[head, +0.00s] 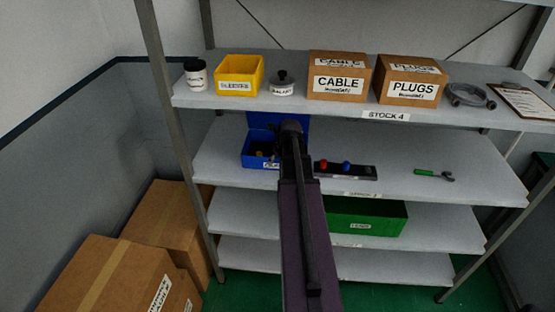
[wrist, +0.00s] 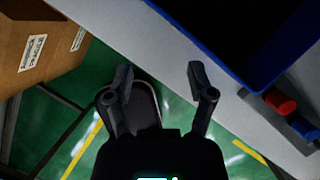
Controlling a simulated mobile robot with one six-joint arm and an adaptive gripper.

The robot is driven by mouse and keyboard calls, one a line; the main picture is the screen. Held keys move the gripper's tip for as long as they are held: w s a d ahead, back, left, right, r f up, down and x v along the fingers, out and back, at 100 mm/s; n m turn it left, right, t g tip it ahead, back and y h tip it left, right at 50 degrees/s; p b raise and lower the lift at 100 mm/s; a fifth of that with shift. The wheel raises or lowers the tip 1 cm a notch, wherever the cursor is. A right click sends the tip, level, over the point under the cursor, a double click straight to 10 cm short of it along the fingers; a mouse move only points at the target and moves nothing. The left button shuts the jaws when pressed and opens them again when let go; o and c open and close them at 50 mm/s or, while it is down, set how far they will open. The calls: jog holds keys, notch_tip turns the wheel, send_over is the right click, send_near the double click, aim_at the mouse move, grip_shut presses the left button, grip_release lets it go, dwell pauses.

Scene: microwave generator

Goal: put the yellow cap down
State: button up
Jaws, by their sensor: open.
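I cannot make out a yellow cap in either view. My gripper (wrist: 160,75) is open in the wrist view, with nothing between its fingers. The fingers hang over the front edge of a shelf, with green floor below. In the head view my arm hides the gripper. A blue bin (head: 247,161) stands on the second shelf, left of my arm, with dark, unclear contents. Its rim (wrist: 215,52) shows close by in the wrist view. A dark strip (head: 364,173) to the right carries a red cap (head: 322,164) and a blue cap (head: 346,164).
The top shelf holds a yellow bin (head: 239,75), a CABLE box (head: 340,80) and a PLUGS box (head: 410,82). A green-handled tool (head: 430,173) lies at the right of the second shelf. A green bin (head: 365,217) stands below. Cardboard boxes (head: 125,275) stand left.

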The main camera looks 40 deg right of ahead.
jog(key=shift+a, duration=0.1)
dwell(0.4)
jog(key=s+a+m+g, duration=0.1)
jog(key=a+m+g, duration=0.1)
jog(key=a+m, duration=1.5)
jog(key=s+a+f+m+g, duration=0.1)
jog(key=s+a+m+g, duration=0.1)
jog(key=a+m, duration=1.5)
jog(key=a, duration=0.6)
jog(key=shift+s+f+g+y, duration=0.15)
jog(key=shift+f+g+y, duration=0.15)
jog(key=shift+y, duration=0.1)
jog(key=shift+a, duration=0.1)
